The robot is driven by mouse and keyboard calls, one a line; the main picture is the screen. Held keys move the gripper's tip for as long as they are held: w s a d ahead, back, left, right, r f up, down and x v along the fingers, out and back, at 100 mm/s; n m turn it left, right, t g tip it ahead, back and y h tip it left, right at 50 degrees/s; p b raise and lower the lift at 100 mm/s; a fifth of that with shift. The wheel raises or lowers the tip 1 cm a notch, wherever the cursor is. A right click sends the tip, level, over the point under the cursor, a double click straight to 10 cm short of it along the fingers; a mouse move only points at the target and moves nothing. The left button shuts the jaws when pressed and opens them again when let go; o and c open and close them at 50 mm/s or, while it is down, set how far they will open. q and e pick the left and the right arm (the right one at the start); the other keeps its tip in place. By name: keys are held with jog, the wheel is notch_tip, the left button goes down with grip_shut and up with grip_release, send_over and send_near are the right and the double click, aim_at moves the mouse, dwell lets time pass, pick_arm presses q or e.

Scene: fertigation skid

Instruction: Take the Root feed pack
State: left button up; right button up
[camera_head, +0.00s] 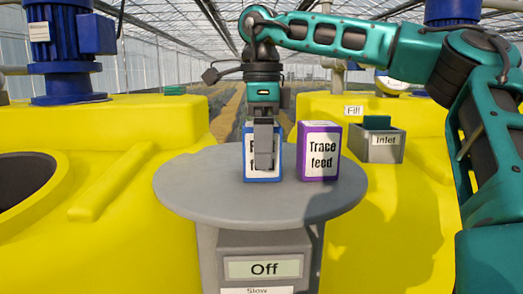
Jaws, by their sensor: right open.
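The Root feed pack (249,173) is a blue-edged box with a white front, upright on the round grey table (185,190). Its label is mostly hidden behind my right gripper (264,165), with only the ends of the words showing. My right gripper points down in front of or around the pack, and its fingers overlap it in the picture. The jaws are open. I cannot tell whether the fingers touch the pack. My left gripper is not in view.
A purple Trace feed pack (319,152) stands close to the right of the blue one. A grey Inlet box (382,150) sits behind right. Yellow tanks (120,130) flank the table. A panel reading Off (264,268) is below. The table's left side is clear.

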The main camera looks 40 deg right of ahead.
jog(key=shift+f, duration=0.4)
jog(key=c, duration=1.3)
